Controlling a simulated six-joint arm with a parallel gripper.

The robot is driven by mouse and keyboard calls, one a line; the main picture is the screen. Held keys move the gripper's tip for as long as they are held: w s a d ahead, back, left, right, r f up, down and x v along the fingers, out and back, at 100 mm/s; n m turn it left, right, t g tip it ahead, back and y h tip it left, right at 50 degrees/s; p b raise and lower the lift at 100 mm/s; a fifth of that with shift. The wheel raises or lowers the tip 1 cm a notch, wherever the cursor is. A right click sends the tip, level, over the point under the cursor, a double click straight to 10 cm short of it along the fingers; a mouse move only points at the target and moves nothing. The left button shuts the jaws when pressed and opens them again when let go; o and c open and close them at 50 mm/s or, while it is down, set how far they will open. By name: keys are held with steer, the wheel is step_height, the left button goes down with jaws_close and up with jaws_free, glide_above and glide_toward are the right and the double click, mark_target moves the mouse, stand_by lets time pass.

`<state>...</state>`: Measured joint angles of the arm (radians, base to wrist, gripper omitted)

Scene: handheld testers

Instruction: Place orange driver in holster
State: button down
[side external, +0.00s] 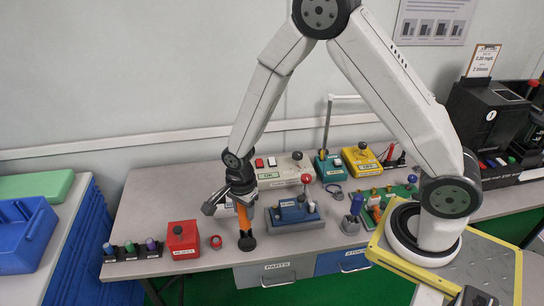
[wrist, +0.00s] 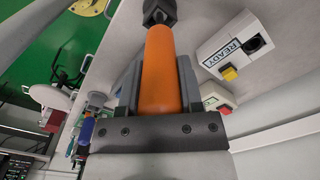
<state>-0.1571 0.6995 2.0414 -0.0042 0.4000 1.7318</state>
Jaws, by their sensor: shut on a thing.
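The orange driver (side external: 243,214) is upright in my gripper (side external: 232,198), over the front part of the bench. In the wrist view the orange handle (wrist: 160,70) lies between the two grey fingers, which are closed on its sides. A black part (side external: 247,241) sits directly below the handle, close to the bench top. It also shows at the far end of the handle in the wrist view (wrist: 158,12). I cannot tell if this is the driver's own dark end or a holster around it, nor whether it touches the bench.
A red box (side external: 183,240) and a small red ring (side external: 216,242) lie left of the driver. A black rack (side external: 131,254) with coloured pieces is farther left. A blue tester (side external: 295,213) stands close on the right. Behind is a pale tester (side external: 285,172). A blue-grey holder (side external: 351,222) stands right.

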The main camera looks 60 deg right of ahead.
steer(key=shift+f, duration=0.35)
steer(key=shift+c, duration=1.3)
jaws_free()
steer(key=shift+r, duration=0.2)
steer(key=shift+r, duration=6)
